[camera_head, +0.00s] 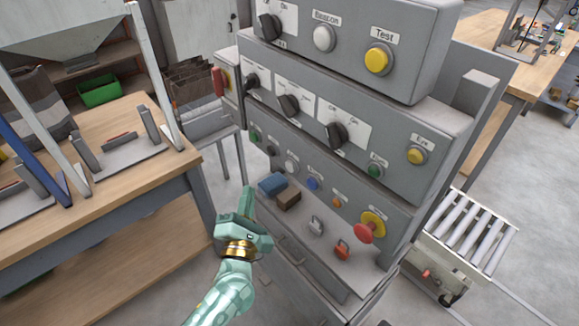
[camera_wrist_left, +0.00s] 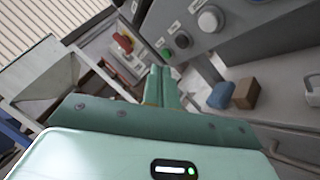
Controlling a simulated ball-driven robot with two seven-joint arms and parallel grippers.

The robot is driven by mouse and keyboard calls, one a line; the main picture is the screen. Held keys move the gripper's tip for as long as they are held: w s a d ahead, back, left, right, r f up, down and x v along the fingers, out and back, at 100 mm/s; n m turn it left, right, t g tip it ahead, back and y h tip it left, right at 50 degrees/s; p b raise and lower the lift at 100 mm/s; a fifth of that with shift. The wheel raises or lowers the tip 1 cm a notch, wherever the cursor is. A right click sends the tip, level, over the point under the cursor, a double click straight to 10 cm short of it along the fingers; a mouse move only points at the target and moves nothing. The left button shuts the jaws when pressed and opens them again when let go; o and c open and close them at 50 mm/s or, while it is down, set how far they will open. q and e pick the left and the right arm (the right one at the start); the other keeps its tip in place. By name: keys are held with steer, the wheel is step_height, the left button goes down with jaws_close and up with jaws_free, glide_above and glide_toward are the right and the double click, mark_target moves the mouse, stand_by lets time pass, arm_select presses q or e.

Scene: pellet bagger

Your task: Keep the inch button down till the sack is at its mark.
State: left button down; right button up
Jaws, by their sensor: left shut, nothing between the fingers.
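A grey control console (camera_head: 350,180) carries a lower row of small buttons: green (camera_head: 255,138), black (camera_head: 272,151), white (camera_head: 291,167), blue (camera_head: 312,184) and orange (camera_head: 337,201). Their labels are too small to read, so I cannot tell which is the inch button. My left gripper (camera_head: 248,192) is shut and empty, below the green and black buttons and apart from them in the head view. In the left wrist view its fingers (camera_wrist_left: 160,72) point toward the green button (camera_wrist_left: 167,54). A grey-brown striped sack (camera_head: 35,108) stands at far left; its mark cannot be made out. My right gripper is not in view.
A red stop knob (camera_head: 370,228) on yellow sits at the row's right end. A blue block (camera_head: 272,184) and a brown block (camera_head: 289,199) lie on the console's ledge. A wooden bench (camera_head: 130,200) stands left, a roller conveyor (camera_head: 465,225) right.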

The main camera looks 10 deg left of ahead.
mark_target(290, 166)
arm_select(q)
steer(key=w+d+b, duration=0.2)
steer(key=w+d, duration=0.3)
steer(key=w, duration=0.2)
steer(key=shift+d+b, duration=0.2)
steer(key=shift+b, duration=0.15)
steer(key=shift+d, duration=0.1)
stand_by(1.9)
steer(key=shift+w+d, duration=0.15)
steer(key=shift+w, duration=0.15)
